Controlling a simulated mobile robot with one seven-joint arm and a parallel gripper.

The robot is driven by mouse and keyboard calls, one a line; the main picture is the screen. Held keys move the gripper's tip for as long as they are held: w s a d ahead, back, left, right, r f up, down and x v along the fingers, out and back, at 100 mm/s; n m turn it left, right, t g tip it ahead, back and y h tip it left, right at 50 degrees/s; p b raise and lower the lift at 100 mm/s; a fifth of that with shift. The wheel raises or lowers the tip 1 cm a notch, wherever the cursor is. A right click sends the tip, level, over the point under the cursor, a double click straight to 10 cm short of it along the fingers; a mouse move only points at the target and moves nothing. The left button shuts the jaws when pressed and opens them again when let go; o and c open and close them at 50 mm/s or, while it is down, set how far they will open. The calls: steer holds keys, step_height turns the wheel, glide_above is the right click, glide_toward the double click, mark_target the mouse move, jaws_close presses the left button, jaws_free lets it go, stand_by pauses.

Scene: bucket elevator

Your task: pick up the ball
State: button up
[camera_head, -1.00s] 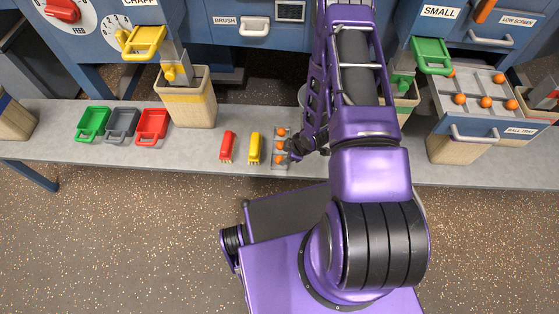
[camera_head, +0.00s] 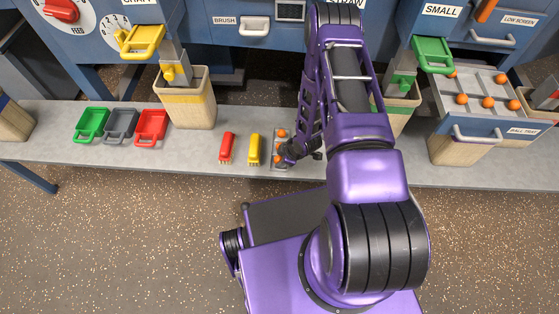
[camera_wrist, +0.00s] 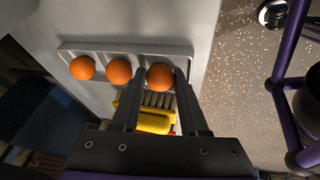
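Three orange balls sit in a row in a small grey tray (camera_wrist: 108,50) on the bench. My gripper (camera_wrist: 158,74) is open, its two dark fingers on either side of the ball at the right end of the row (camera_wrist: 159,77) in the wrist view. A narrow gap seems to show beside the ball; contact is unclear. The middle ball (camera_wrist: 119,71) and the left ball (camera_wrist: 82,68) lie left of the fingers. In the head view the tray (camera_head: 275,164) is partly hidden by my gripper, with one ball (camera_head: 281,133) clear at its far end.
A yellow brush (camera_head: 254,149) and a red brush (camera_head: 227,148) lie left of the tray. The yellow one (camera_wrist: 155,122) shows behind my fingers. Red, grey and green scoops (camera_head: 121,124) stand farther left. A ball tray drawer (camera_head: 480,132) holds more orange balls.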

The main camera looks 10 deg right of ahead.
steer(key=shift+s+f, duration=0.15)
steer(key=shift+s, duration=0.3)
jaws_close()
step_height(320, 180, up, 10)
steer(key=p, duration=0.2)
steer(key=shift+w, duration=0.25)
